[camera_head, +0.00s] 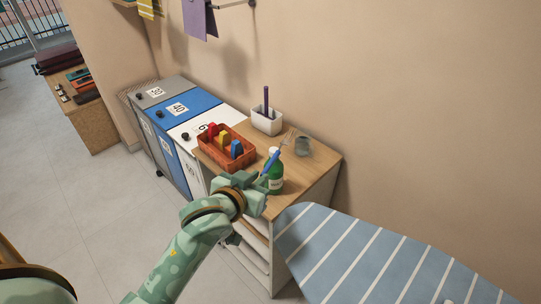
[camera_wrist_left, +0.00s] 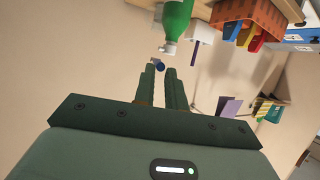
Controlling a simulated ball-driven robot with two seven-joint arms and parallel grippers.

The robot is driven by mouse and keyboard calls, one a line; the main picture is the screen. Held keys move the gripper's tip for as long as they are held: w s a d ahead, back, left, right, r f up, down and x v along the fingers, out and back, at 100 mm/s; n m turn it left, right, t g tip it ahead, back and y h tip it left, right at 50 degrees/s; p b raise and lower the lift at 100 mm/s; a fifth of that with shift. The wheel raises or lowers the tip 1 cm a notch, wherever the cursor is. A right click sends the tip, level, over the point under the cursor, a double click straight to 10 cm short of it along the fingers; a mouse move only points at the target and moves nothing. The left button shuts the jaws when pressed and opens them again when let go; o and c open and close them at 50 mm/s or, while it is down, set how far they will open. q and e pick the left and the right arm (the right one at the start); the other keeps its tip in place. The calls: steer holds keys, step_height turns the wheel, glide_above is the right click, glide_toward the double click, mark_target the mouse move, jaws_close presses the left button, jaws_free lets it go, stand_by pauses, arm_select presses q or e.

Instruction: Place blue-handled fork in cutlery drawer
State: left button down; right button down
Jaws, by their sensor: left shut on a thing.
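My left gripper (camera_head: 262,179) is shut on the blue-handled fork (camera_head: 270,161) and holds it up, tilted, over the front part of the wooden cabinet top. The fork's tines point up and away. In the left wrist view the fork's blue handle (camera_wrist_left: 159,66) shows as a small blue end at the fingertips. The cabinet (camera_head: 314,168) has drawer fronts below its top, partly hidden by my left arm. I cannot tell which is the cutlery drawer or whether it is open. My right gripper is not in view.
A green bottle (camera_head: 275,182) stands close beside the gripper. An orange crate (camera_head: 238,165) with colored items, a white holder (camera_head: 268,122) and a grey cup (camera_head: 302,146) are on the cabinet top. A striped ironing board (camera_head: 370,262) lies to the right; numbered bins (camera_head: 190,106) stand left.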

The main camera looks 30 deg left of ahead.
arm_select(q)
steer(key=w+a+f+b, duration=0.1)
steer(key=w+a+f, duration=0.35)
steer(key=w, duration=0.25)
steer(key=w+a+f+b, duration=0.1)
steer(key=w+a+f, duration=0.2)
steer(key=w+a, duration=0.25)
step_height(320, 180, up, 6)
steer(key=w+d+p, duration=0.2)
steer(key=w, duration=0.1)
steer(key=shift+n+y, duration=0.4)
steer(key=f+b, duration=0.2)
steer(key=f, duration=0.4)
steer(key=f+b, duration=0.3)
steer(key=f, duration=0.3)
steer(key=shift+s+a+b, duration=0.1)
steer(key=shift+a+b, duration=0.1)
steer(key=shift+b, duration=0.15)
step_height(320, 180, down, 5)
steer(key=b, duration=0.2)
steer(key=shift+b, duration=0.35)
steer(key=shift+r, duration=0.15)
